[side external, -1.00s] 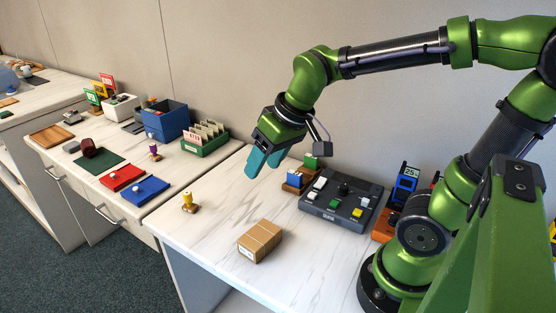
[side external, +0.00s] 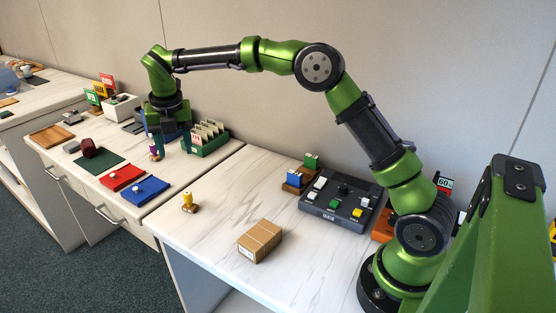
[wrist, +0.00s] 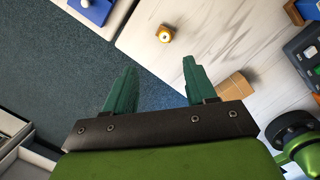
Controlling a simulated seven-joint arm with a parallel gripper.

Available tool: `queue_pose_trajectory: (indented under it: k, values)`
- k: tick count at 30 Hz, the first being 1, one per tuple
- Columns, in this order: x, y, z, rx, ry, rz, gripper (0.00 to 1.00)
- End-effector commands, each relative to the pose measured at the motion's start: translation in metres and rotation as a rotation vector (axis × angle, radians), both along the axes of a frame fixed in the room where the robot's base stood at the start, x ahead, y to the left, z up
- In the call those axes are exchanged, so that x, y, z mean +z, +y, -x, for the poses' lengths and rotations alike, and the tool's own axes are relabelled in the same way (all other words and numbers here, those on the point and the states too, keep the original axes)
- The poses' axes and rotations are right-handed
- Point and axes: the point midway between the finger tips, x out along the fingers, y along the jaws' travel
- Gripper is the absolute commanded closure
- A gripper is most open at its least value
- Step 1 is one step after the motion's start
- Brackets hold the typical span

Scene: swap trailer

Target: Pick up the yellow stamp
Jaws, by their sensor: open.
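The yellow stamp (side external: 188,204) has a yellow handle on a brown base and stands on the near white table, close to its left edge. In the wrist view the yellow stamp (wrist: 165,34) is above and ahead of my fingertips, with a gap between. My gripper (side external: 172,146) is open in the side view, its teal fingers pointing down over the left counter, beside a purple-handled stamp (side external: 154,150) and a green card box (side external: 211,149). In the wrist view my gripper (wrist: 160,66) has nothing between its fingers but floor and table edge.
A cardboard box (side external: 260,242) lies right of the yellow stamp. A dark button panel (side external: 340,207) stands farther right. Blue (side external: 140,190) and red (side external: 121,178) pads lie on the left counter. The table around the yellow stamp is clear.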

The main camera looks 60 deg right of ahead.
Motion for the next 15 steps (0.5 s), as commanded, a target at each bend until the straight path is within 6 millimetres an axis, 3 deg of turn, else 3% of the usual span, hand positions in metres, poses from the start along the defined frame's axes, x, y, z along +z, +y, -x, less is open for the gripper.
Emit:
queue_pose_trajectory:
  k: [7,15]
  values:
    - [-0.013,-0.002,0.002,0.129,0.030,0.021,0.44]
    - [-0.070,-0.007,-0.004,0.128,0.032,0.021,0.44]
